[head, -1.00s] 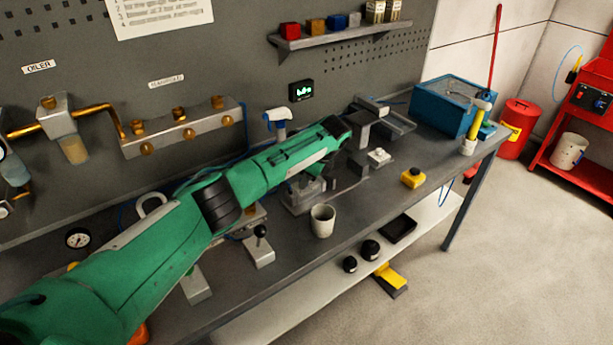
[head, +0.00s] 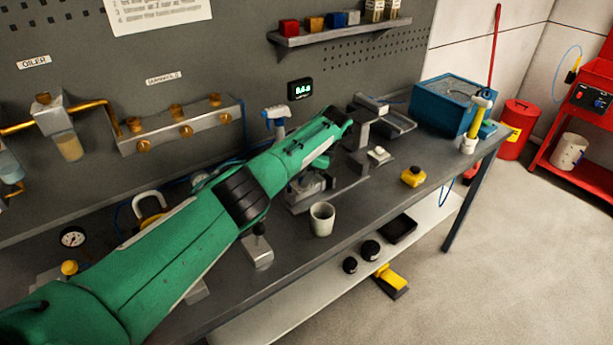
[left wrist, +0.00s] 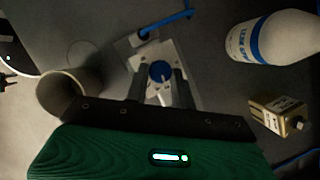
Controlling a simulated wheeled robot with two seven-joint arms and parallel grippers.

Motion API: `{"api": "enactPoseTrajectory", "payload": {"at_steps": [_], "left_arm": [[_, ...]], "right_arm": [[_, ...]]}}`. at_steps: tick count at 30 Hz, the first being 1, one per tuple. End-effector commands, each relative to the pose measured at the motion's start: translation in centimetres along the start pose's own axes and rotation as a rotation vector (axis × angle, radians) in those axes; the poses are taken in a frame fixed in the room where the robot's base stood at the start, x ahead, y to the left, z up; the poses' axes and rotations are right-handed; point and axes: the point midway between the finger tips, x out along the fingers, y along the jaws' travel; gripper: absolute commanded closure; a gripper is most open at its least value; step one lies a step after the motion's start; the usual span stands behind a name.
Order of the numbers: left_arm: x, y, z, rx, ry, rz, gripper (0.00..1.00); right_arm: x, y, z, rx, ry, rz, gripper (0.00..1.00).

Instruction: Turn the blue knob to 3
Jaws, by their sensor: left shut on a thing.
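The blue knob (left wrist: 160,72) sits on a light metal block (left wrist: 163,58) in the left wrist view. My left gripper (left wrist: 161,82) is over that block, its two dark fingers on either side of the knob and shut on it. The number the knob points to cannot be read. In the head view my green left arm reaches across the bench and hides most of the fingers and the knob. My right gripper is not in view.
A white cup (head: 322,219) stands close in front; it also shows in the left wrist view (left wrist: 66,92). A lit display (head: 300,89) hangs on the wall.

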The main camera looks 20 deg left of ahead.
Motion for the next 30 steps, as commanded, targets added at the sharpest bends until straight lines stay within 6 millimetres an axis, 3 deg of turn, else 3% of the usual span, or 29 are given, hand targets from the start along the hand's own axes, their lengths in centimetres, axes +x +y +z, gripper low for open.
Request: {"api": "enactPoseTrajectory", "payload": {"at_steps": [6, 7, 9, 10, 22, 26, 30], "left_arm": [[0.0, 0.0, 0.1, 0.0, -0.001, 0.0, 0.98], [0.0, 0.0, 0.1, 0.0, -0.001, 0.0, 0.69], [0.0, 0.0, 0.1, 0.0, -0.001, 0.0, 0.55], [0.0, 0.0, 0.1, 0.0, -0.001, 0.0, 0.53], [-1.0, -0.1, -0.1, 0.001, 0.002, -0.003, 0.53], [-3.1, -0.1, -0.1, 0.001, 0.003, -0.005, 0.53], [-6.5, -0.1, -0.2, 0.001, 0.003, -0.005, 0.53]], "right_arm": [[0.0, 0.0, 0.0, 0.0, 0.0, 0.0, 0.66], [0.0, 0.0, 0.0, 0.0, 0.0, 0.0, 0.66], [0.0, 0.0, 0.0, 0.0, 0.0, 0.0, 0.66], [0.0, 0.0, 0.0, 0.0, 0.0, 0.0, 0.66], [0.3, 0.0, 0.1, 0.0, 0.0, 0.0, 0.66], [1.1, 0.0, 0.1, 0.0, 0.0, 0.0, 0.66], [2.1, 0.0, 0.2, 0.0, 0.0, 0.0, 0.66]]}}
